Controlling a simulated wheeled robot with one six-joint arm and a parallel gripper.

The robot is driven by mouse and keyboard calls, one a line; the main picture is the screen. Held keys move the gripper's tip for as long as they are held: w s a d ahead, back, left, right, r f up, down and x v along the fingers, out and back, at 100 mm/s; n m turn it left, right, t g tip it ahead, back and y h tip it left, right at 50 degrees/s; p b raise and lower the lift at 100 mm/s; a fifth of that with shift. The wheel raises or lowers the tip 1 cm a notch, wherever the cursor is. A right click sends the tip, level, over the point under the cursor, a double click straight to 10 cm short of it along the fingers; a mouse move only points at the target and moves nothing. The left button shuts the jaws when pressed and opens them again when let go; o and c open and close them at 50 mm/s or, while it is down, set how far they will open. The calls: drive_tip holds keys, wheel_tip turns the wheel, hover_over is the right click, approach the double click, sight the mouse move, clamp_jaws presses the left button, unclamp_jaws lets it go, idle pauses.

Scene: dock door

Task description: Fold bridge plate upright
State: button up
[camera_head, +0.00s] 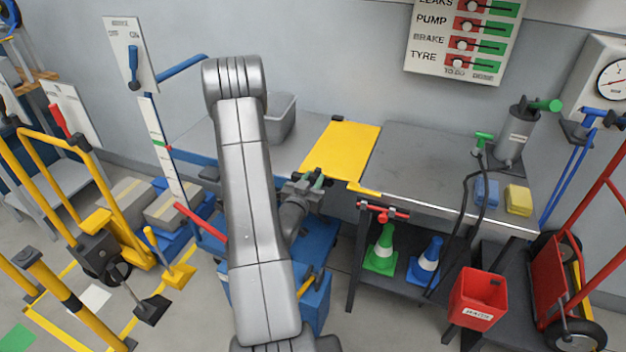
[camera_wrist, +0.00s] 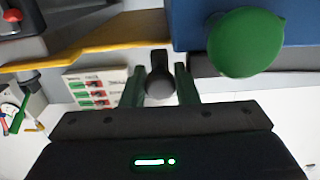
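The yellow bridge plate (camera_head: 342,152) lies flat, bridging the blue cart on the left and the grey bench on the right. My gripper (camera_head: 316,181) is at the plate's near left corner. In the wrist view, the plate is a yellow band (camera_wrist: 90,48) at the upper left. My two dark green fingers (camera_wrist: 160,92) stand either side of a dark rounded knob (camera_wrist: 160,80). The fingers look very close to the knob, but I cannot tell whether they press on it. My arm hides part of the cart.
The grey bench (camera_head: 425,160) stands to the right, with blue and yellow blocks on it. A grey bin (camera_head: 281,118) stands behind my arm. A large green round knob (camera_wrist: 246,42) is close to my right finger in the wrist view. A red bin (camera_head: 478,298) stands lower right.

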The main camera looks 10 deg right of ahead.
clamp_jaws()
drive_tip(key=shift+r+b, duration=0.15)
drive_tip(key=shift+b, duration=0.15)
drive_tip(key=shift+s+d+r+m+b, duration=0.1)
drive_tip(key=shift+r+m+b, duration=0.3)
drive_tip(key=shift+b, duration=0.2)
drive_tip(key=shift+s+d+r+m+b, duration=0.1)
drive_tip(key=shift+r+m+b, duration=0.15)
drive_tip(key=shift+m+b, duration=0.3)
drive_tip(key=s+d+r+m+b, duration=0.3)
drive_tip(key=m+b, duration=0.5)
drive_tip(key=b, duration=0.3)
drive_tip(key=s+d+r+m+b, duration=0.4)
drive_tip(key=d+m+b, duration=0.4)
drive_tip(key=b, duration=0.3)
drive_tip(key=shift+s+d+r+b, duration=0.2)
drive_tip(key=shift+s+r+b, duration=0.15)
drive_tip(key=shift+r, duration=0.25)
